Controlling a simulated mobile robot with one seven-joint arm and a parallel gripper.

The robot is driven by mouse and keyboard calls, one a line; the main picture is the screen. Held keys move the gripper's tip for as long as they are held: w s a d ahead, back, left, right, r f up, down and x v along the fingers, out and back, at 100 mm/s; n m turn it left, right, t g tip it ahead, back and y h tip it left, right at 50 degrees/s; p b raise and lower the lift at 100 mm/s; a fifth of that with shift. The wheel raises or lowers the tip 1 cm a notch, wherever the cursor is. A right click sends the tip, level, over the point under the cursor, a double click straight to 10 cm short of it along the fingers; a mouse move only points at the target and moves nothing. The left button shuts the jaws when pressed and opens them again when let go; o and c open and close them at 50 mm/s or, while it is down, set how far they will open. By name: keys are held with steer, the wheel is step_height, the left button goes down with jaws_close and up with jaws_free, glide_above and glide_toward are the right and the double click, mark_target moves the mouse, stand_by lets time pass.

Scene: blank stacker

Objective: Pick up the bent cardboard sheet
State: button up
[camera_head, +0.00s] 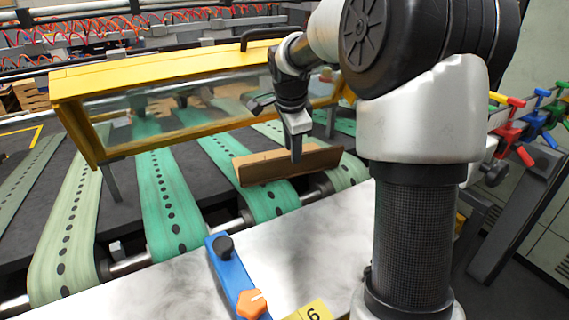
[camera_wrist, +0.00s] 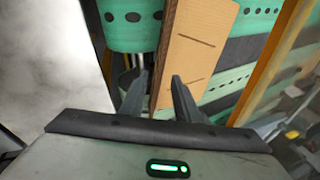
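The bent cardboard sheet (camera_head: 272,168) lies across the green belts near their front end, with one brown flap standing up toward the head camera. In the wrist view its tan face (camera_wrist: 203,38) and darker folded side (camera_wrist: 166,48) run away from me. My gripper (camera_head: 296,152) is over the sheet, pointing down, with its fingertips at the sheet's upper edge. In the wrist view my gripper (camera_wrist: 158,82) is open, one finger on each side of the sheet's near part. A gap shows beside the left finger; contact on the right cannot be told.
A yellow-framed clear guard (camera_head: 160,80) stands just behind the sheet, close to my arm. A pale table (camera_head: 320,235) lies in front, with a blue bar (camera_head: 232,275) bearing black and orange knobs. Green perforated belts (camera_head: 167,205) run over a dark bed.

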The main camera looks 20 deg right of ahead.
mark_target(295, 166)
steer(key=shift+d+x, duration=0.2)
steer(key=shift+x, duration=2.95)
steer(key=shift+s, duration=0.1)
jaws_close()
